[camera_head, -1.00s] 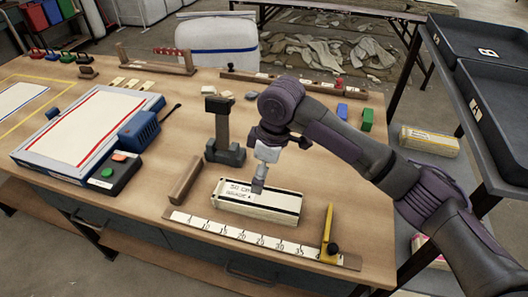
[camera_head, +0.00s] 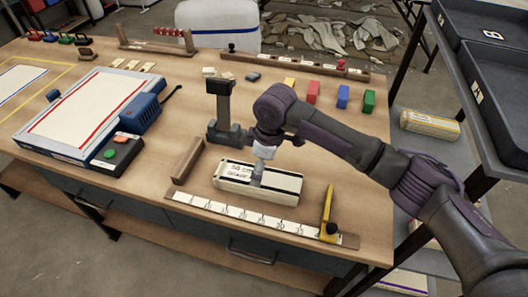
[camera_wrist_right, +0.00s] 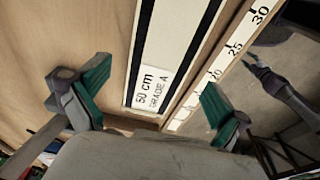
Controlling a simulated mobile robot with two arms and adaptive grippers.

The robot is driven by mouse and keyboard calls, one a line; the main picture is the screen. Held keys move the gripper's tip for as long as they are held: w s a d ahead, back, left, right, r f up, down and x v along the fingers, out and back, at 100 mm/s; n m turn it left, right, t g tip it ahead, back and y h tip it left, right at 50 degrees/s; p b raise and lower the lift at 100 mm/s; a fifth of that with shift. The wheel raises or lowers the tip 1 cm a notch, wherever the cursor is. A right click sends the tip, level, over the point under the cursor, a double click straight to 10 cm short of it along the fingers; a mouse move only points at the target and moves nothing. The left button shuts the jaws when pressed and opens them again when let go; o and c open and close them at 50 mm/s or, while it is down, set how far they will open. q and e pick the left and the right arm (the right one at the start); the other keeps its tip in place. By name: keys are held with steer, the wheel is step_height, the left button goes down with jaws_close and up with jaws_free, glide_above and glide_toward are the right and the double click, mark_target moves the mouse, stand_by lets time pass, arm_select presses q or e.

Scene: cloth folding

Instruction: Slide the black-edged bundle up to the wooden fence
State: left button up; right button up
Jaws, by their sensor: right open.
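The black-edged bundle (camera_head: 286,186), cream with a "50 cm GRADE A" label, lies flat on the table behind the white ruler strip (camera_head: 235,212). It also shows in the right wrist view (camera_wrist_right: 178,45), label end nearest the camera. The wooden fence (camera_head: 186,160) is a brown bar left of the bundle, with a gap of bare table between them. My right gripper (camera_head: 257,181) is over the bundle, pointing down. In the wrist view its green-padded fingers (camera_wrist_right: 150,98) are apart, one on either side of the bundle; contact is unclear. My left gripper is not in view.
A yellow stop (camera_head: 327,212) stands at the ruler's right end. A dark post (camera_head: 222,112) stands behind the bundle. A blue-and-white board device (camera_head: 85,112) is at left. Coloured blocks (camera_head: 342,96) stand at the back right. Dark trays (camera_head: 490,80) are on a rack at right.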

steer(key=f, duration=0.4)
steer(key=a+f, duration=0.1)
steer(key=f, duration=0.1)
steer(key=shift+w, duration=0.15)
steer(key=c, duration=1.2)
steer(key=shift+r, duration=0.1)
